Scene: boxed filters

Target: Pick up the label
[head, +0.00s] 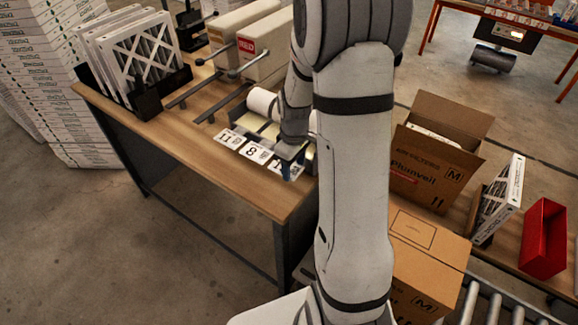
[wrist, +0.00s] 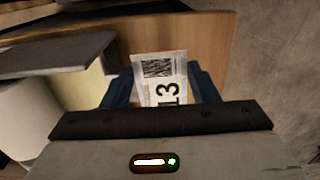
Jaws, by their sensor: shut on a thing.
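A white label (wrist: 162,80) printed with "13" and a square code sits between the blue fingers of my gripper (wrist: 164,88) in the wrist view. My gripper is shut on this label. In the head view my gripper (head: 290,165) is at the front edge of the table, by the right end of a row of labels. Two other white labels, one marked "11" (head: 230,138) and one marked "8" (head: 255,151), lie to its left. My arm hides part of the table behind it.
A label roll (head: 263,103) stands behind the labels on the wooden table (head: 190,130). White-framed filters (head: 140,55) stand in a black rack at the left. Cardboard boxes (head: 432,262), a filter (head: 500,200) and a red bin (head: 543,238) are at the right.

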